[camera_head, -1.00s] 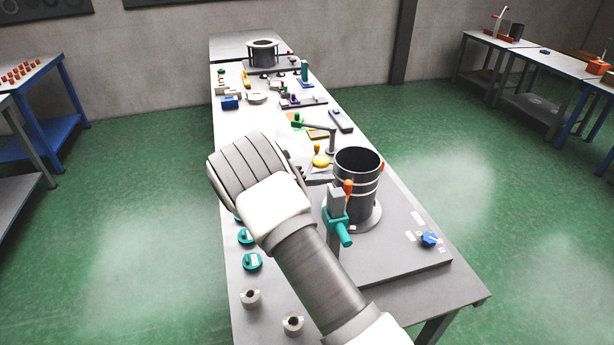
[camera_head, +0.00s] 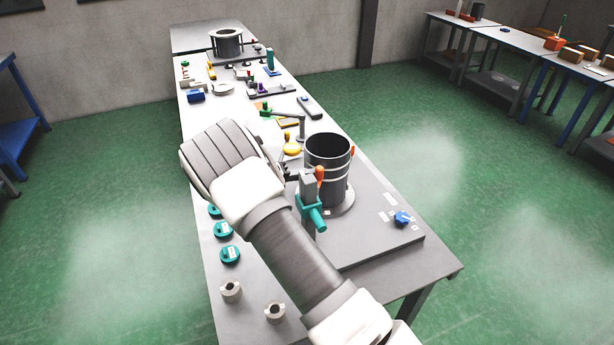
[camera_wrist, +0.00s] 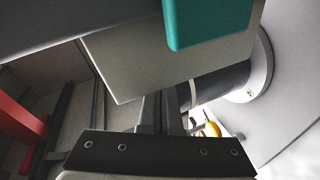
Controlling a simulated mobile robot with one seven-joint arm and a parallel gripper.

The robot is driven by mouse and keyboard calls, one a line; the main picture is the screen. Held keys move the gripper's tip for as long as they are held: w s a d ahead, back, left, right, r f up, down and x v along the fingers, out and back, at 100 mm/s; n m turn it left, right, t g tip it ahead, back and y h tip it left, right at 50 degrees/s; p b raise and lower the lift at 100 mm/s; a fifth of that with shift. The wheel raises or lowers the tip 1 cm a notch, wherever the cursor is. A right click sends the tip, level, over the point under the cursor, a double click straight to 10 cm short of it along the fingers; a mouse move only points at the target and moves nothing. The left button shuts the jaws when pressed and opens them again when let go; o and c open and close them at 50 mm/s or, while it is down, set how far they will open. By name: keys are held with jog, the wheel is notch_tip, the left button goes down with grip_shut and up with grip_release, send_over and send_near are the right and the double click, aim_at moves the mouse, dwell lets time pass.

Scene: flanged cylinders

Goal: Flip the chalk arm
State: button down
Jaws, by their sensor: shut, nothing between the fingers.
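A dark cylinder (camera_head: 327,160) with a pale flange stands upright on a grey plate on the bench. At its near left side is a teal clamp (camera_head: 310,212) with a pale grey block (camera_head: 308,182) above it. This block may be the chalk arm; I cannot tell for sure. In the wrist view a pale grey plate-like face (camera_wrist: 135,65) and a teal part (camera_wrist: 205,22) are close in front. My gripper (camera_wrist: 160,115) is shut and empty, left of the clamp. My wrist mostly hides it in the head view; contact cannot be told.
An orange handle (camera_head: 320,176) rises beside the clamp. A blue knob (camera_head: 402,218) sits on the grey plate's right. Teal knobs (camera_head: 229,255) and pale rings (camera_head: 231,291) line the bench's left edge. A yellow part (camera_head: 292,149) and a grey swing arm (camera_head: 285,113) stand behind.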

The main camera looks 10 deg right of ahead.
aim_at(321, 174)
jog(key=shift+d+f+m+g+b, duration=0.15)
jog(key=shift+m+g+b, duration=0.3)
jog(key=shift+b, duration=0.35)
jog(key=m+g+b, duration=0.1)
jog(key=b, duration=0.1)
jog(key=d+m+g+b, duration=0.1)
jog(key=g+b, duration=0.1)
jog(key=m+g+h+b, duration=0.1)
jog(key=b, duration=0.1)
jog(key=shift+d+f, duration=0.2)
jog(key=shift+d, duration=0.2)
jog(key=b, duration=0.1)
jog(key=d+b, duration=0.1)
jog(key=b, duration=0.1)
jog(key=shift+s+d+r, duration=0.2)
jog(key=shift+s+d, duration=0.05)
jog(key=shift+s, duration=0.05)
jog(key=m+g, duration=0.1)
jog(key=d+m+g+b, duration=0.1)
jog(key=g, duration=0.1)
jog(key=shift+s, duration=0.2)
jog(key=shift+s+d+r+m+g+y, duration=0.1)
jog(key=shift+s+d+m+g+y, duration=0.15)
jog(key=shift+m+g, duration=0.5)
jog(key=shift+s+d+r+m+g+y, duration=0.15)
jog(key=shift+s+m+g+y, duration=0.15)
jog(key=shift+m+g, duration=0.4)
jog(key=shift+f, duration=0.1)
